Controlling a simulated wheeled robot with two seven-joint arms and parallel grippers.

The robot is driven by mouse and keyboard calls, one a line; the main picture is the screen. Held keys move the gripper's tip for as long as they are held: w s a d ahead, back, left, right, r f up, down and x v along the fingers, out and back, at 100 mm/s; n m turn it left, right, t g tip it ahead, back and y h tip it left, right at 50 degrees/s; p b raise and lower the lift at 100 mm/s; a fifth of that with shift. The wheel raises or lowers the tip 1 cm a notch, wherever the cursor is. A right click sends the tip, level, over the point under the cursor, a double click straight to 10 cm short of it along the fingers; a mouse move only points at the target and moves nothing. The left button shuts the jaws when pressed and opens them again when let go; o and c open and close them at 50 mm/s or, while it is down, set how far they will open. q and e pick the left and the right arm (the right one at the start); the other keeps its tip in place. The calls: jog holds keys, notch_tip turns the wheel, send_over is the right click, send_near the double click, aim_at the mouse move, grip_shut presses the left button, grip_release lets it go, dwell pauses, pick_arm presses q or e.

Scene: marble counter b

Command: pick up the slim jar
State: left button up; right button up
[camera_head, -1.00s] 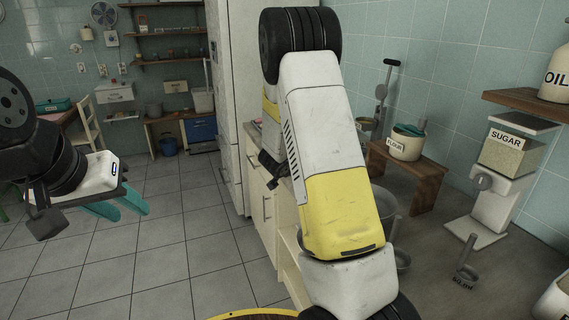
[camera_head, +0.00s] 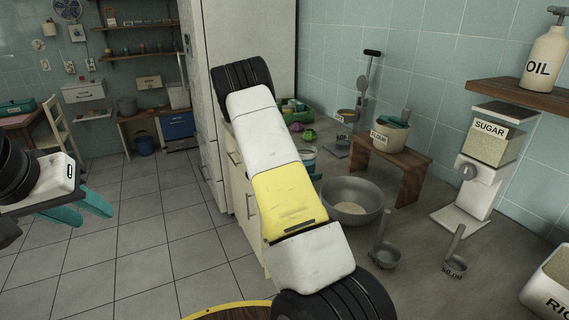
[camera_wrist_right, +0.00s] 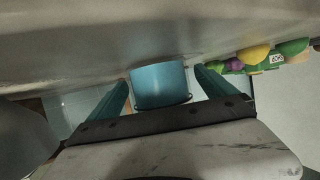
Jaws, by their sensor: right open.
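A blue round-sided jar (camera_wrist_right: 159,84) stands between the fingers of my right gripper (camera_wrist_right: 163,92) in the right wrist view. Both teal fingers are apart, with a gap on each side of the jar. In the head view a pale blue and white vessel (camera_head: 308,154) shows partly behind my right arm, and it looks like the same jar. No label shows, so I cannot confirm it is the slim jar. My right gripper is mostly hidden behind my arm there. My left gripper (camera_head: 80,204) is open and empty over the floor at the left.
A green crate (camera_wrist_right: 268,62) of vegetables is near the jar. A grey bowl (camera_head: 352,201), ladle (camera_head: 384,254), scoop (camera_head: 455,262) and wooden stand (camera_head: 411,176) with a flour pot (camera_head: 389,134) occupy the counter. A sugar dispenser (camera_head: 490,150) stands at the right.

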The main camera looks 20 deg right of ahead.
jog(key=shift+w+d+f, duration=0.1)
jog(key=shift+d, duration=0.05)
jog(key=c, duration=1.8)
grip_shut()
jog(key=shift+r, duration=0.3)
